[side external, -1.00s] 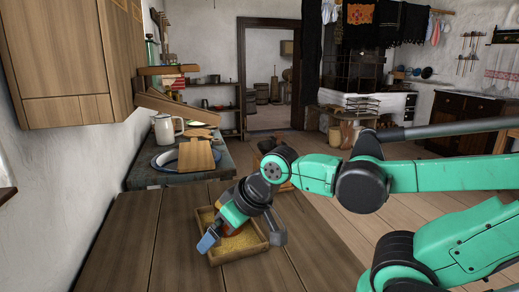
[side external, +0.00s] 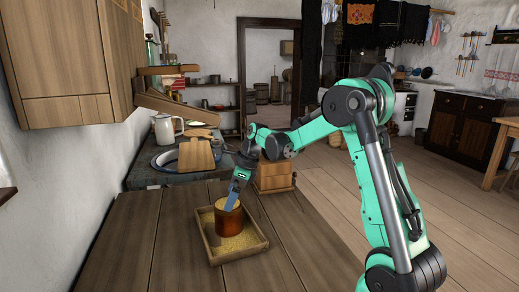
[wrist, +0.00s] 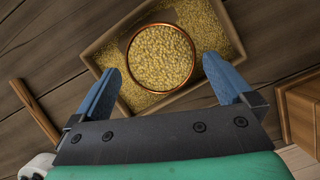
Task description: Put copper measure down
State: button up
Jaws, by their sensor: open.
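The copper measure (side external: 228,220) stands upright in a shallow wooden tray (side external: 238,257) of yellow grain. It is full of grain to near its rim, as the wrist view (wrist: 160,57) shows from above. My gripper (side external: 236,192) is at the far side of the measure, tilted down, with one blue finger seen against it in the side view. In the wrist view my gripper (wrist: 172,88) has its two blue fingers spread wide, one to each side of the measure's near edge. Nothing is held between them.
The tray rests on a plank table (side external: 150,240) with bare boards around it. A wooden box (side external: 274,177) stands just behind the tray. A dark counter at the back left holds a white jug (side external: 164,130), a blue-rimmed basin and a wooden board (side external: 196,154).

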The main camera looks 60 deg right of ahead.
aim_at(228, 216)
jog(key=shift+x, duration=2.65)
jog(key=shift+r, duration=0.1)
grip_shut()
